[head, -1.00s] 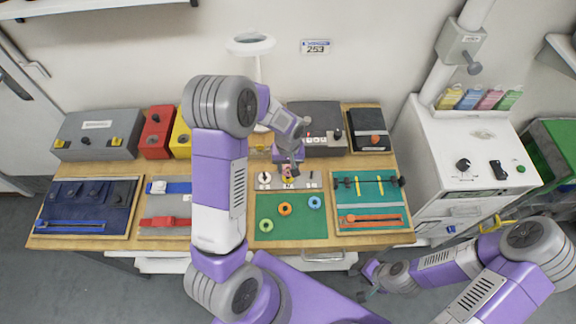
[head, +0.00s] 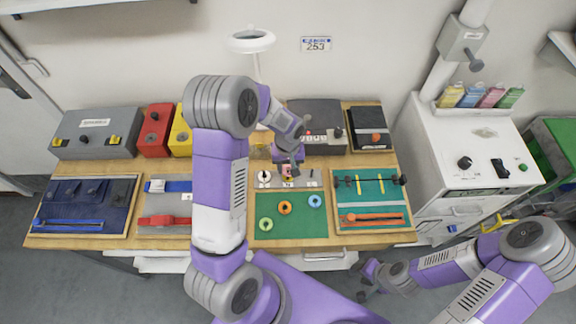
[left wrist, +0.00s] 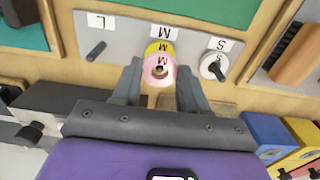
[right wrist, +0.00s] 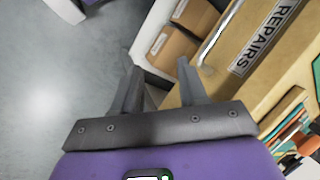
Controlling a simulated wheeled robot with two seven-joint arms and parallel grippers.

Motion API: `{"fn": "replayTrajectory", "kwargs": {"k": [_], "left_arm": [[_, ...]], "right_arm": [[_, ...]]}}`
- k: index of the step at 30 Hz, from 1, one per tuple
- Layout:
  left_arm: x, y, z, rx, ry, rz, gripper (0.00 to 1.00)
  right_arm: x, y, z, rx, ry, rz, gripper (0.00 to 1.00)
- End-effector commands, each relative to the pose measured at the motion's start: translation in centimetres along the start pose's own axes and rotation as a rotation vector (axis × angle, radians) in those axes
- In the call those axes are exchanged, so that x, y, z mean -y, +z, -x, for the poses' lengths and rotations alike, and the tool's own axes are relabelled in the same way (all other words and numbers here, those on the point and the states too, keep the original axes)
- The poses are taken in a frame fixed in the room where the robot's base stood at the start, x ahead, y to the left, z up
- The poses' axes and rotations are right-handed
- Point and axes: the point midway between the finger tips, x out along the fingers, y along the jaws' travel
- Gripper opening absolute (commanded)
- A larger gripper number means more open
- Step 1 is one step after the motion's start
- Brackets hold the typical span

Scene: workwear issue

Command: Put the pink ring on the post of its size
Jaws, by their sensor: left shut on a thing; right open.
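The pink ring (left wrist: 150,75), marked M, is between the fingers of my left gripper (left wrist: 160,88), which is shut on it. It also shows in the head view (head: 287,169), over the grey post board (head: 301,183). In the left wrist view it overlaps the yellow ring (left wrist: 157,47) at the middle post, labelled M. A dark spot shows in the pink ring's hole; I cannot tell whether the ring is around the post or above it. The L post (left wrist: 96,52) is bare. A white ring (left wrist: 207,65) is on the S post. My right gripper (right wrist: 160,75) is open and empty.
Green (head: 265,224), orange (head: 285,208) and blue (head: 315,201) rings lie on the green mat (head: 290,230) in front of the board. Grey, red and yellow boxes stand along the back.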

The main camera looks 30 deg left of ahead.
Motion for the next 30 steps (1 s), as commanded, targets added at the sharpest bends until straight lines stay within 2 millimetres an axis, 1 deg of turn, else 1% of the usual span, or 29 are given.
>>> {"fn": "replayTrajectory", "kwargs": {"k": [12,13,18,24,28,30], "left_arm": [[0.0,0.0,-0.22,0.0,0.0,0.0,0.15],[-0.01,0.0,-0.22,0.0,0.0,0.0,0.48],[0.0,0.0,-0.22,0.0,0.0,0.0,0.73],[0.0,0.0,-0.22,0.0,0.0,0.0,0.73],[0.0,0.0,-0.22,0.0,0.0,0.0,0.93],[0.0,0.0,-0.22,0.0,0.0,0.0,0.94]], "right_arm": [[-0.07,-0.01,-0.18,0.0,0.0,0.0,0.43],[-0.07,-0.01,-0.18,0.0,0.0,0.0,0.43],[-0.07,-0.01,-0.18,0.0,0.0,0.0,0.43],[-0.07,-0.01,-0.18,0.0,0.0,0.0,0.43],[-0.07,-0.01,-0.18,0.0,0.0,0.0,0.43],[-0.07,-0.01,-0.18,0.0,0.0,0.0,0.43]]}}
